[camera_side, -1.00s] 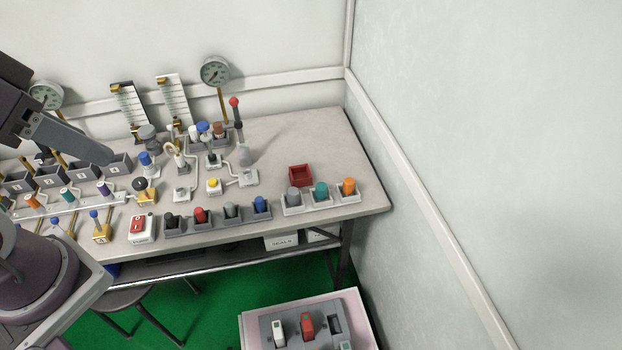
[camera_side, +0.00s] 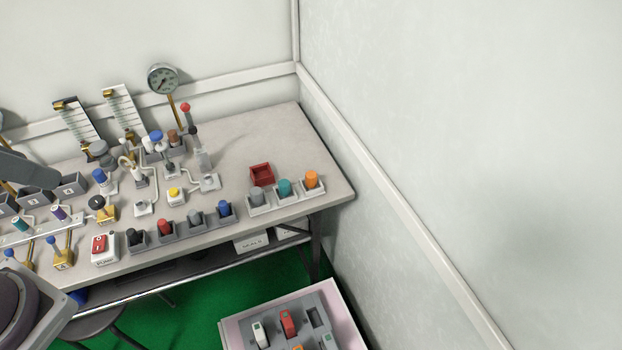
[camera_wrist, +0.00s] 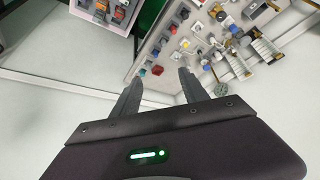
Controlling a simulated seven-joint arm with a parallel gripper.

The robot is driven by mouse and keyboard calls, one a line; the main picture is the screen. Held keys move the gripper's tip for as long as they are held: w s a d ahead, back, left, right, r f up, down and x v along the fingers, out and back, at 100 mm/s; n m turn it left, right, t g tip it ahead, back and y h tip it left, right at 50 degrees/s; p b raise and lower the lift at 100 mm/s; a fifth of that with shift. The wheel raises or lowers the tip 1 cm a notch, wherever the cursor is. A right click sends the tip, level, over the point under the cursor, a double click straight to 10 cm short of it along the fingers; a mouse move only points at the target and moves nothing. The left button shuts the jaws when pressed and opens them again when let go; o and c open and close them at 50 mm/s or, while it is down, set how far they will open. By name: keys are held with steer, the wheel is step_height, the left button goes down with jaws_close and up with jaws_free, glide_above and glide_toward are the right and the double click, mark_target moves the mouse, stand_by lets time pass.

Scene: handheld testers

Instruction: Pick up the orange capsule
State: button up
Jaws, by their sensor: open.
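The orange capsule (camera_side: 311,179) stands upright in the right slot of a pale three-slot holder (camera_side: 259,208) at the bench's right end, in the side view. A teal capsule (camera_side: 284,187) and a grey one (camera_side: 257,196) stand to its left.
A red open box (camera_side: 262,174) sits just behind the holder. Several darker holders with capsules (camera_side: 165,227) line the front edge to the left. A lever with a red knob (camera_side: 186,107) and a gauge (camera_side: 163,79) rise behind. A tray (camera_side: 237,335) stands low in front.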

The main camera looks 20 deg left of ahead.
steer(key=n+g+h, duration=0.3)
steer(key=n+h, duration=0.1)
steer(key=n, duration=2)
glide_above(311, 174)
steer(key=s+a, duration=0.1)
steer(key=a, duration=0.2)
step_height(311, 174, down, 27)
steer(key=x, duration=0.7)
steer(key=shift+s+d+f, duration=0.15)
steer(key=shift+s+f, duration=0.1)
steer(key=shift+s, duration=0.1)
jaws_close()
